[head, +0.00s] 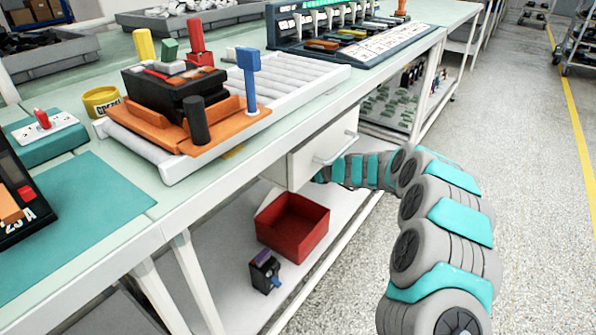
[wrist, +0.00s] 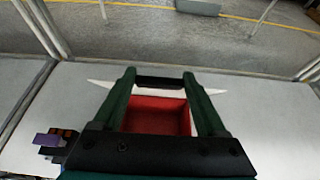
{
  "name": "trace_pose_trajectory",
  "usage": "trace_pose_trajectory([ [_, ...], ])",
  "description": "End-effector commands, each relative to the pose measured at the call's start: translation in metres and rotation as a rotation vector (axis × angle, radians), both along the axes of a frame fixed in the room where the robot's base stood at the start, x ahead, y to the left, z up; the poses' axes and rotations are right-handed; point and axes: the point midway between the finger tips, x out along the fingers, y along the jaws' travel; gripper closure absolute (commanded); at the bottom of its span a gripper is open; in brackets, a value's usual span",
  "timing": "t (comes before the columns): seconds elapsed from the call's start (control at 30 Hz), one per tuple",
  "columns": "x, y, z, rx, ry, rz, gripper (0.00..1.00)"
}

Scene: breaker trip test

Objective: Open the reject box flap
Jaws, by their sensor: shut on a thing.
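The red reject box (head: 292,226) sits on the lower shelf under the bench, and its red inside shows from above. In the wrist view its red inside (wrist: 157,116) shows between my fingers. A pale flap (wrist: 101,83) lies across beyond the box, its pointed ends sticking out on both sides of my fingers. My gripper (wrist: 160,80) is shut on the dark handle bar (wrist: 160,83) at the flap. In the head view my gripper is hidden behind the white drawer, and only a pale corner, likely the flap, shows beside the box.
A dark breaker with a purple top (head: 265,272) stands on the shelf near the box; it also shows in the wrist view (wrist: 50,142). A white drawer with a handle (head: 325,148) hangs just above the box. Bench legs flank the shelf.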

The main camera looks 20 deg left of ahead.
Motion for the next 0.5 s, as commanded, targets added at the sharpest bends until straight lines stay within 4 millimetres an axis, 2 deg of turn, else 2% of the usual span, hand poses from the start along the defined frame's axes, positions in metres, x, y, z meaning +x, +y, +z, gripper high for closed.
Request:
trace_pose_trajectory([
  [0.3,0.0009,0.0000,0.0020,0.003,-0.002,-0.002,1.00],
  [0.33,0.0009,0.0001,0.0021,0.003,-0.002,-0.002,0.25],
  [0.5,0.0005,0.0000,0.0015,0.002,-0.001,-0.001,0.06],
])
